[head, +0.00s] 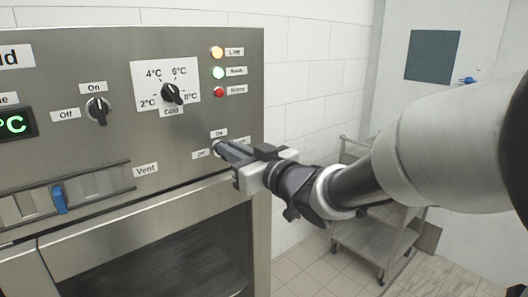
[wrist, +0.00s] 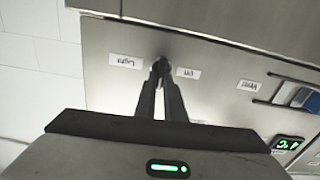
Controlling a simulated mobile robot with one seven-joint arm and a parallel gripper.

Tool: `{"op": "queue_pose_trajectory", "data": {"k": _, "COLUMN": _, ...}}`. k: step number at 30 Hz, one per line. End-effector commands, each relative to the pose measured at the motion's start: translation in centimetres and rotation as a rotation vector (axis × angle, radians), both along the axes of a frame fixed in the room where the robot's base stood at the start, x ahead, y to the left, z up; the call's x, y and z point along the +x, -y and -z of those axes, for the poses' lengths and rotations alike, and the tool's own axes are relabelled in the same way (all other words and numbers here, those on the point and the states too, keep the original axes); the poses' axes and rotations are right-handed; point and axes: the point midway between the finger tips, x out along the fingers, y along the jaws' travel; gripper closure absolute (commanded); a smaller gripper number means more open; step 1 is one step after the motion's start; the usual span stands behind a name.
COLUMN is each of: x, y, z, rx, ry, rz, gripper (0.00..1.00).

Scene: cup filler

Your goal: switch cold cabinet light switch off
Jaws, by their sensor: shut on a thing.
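The cold cabinet's metal front panel (head: 120,120) fills the left of the head view. The light switch (wrist: 161,62) is a small dark knob, mostly hidden by my fingers. In the head view, an On label (head: 219,132) is above it and an Off label (head: 200,153) is to its left. The wrist view is upside down and shows the Light label (wrist: 126,61) and the Off label (wrist: 188,73) on either side of the knob. My gripper (head: 221,148) is at the panel, its narrow fingers (wrist: 160,80) shut on the knob. I cannot tell which way the knob points.
A temperature dial (head: 171,93) and another On/Off knob (head: 98,109) are on the panel. Three indicator lamps (head: 218,72) are above the switch. A vent slider (head: 58,199) is at lower left. A metal cart (head: 365,238) stands behind my arm.

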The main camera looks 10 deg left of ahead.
Motion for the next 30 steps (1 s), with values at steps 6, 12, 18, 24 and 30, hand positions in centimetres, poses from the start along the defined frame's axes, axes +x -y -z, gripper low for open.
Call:
{"op": "queue_pose_trajectory", "data": {"k": 6, "x": -0.12, "y": -0.07, "z": 0.5, "rx": -0.083, "ry": 0.101, "rz": 0.001, "gripper": 1.0}}
{"op": "queue_pose_trajectory", "data": {"k": 12, "x": -0.32, "y": -0.24, "z": 0.65, "rx": -0.199, "ry": 0.238, "rz": 0.0, "gripper": 1.0}}
{"op": "queue_pose_trajectory", "data": {"k": 18, "x": -0.43, "y": -0.33, "z": 0.73, "rx": -0.324, "ry": 0.382, "rz": 0.002, "gripper": 1.0}}
{"op": "queue_pose_trajectory", "data": {"k": 24, "x": -0.59, "y": -0.47, "z": 0.81, "rx": -0.448, "ry": 0.528, "rz": 0.001, "gripper": 1.0}}
{"op": "queue_pose_trajectory", "data": {"k": 30, "x": -0.7, "y": -0.57, "z": 0.94, "rx": -0.571, "ry": 0.672, "rz": 0.001, "gripper": 1.0}}
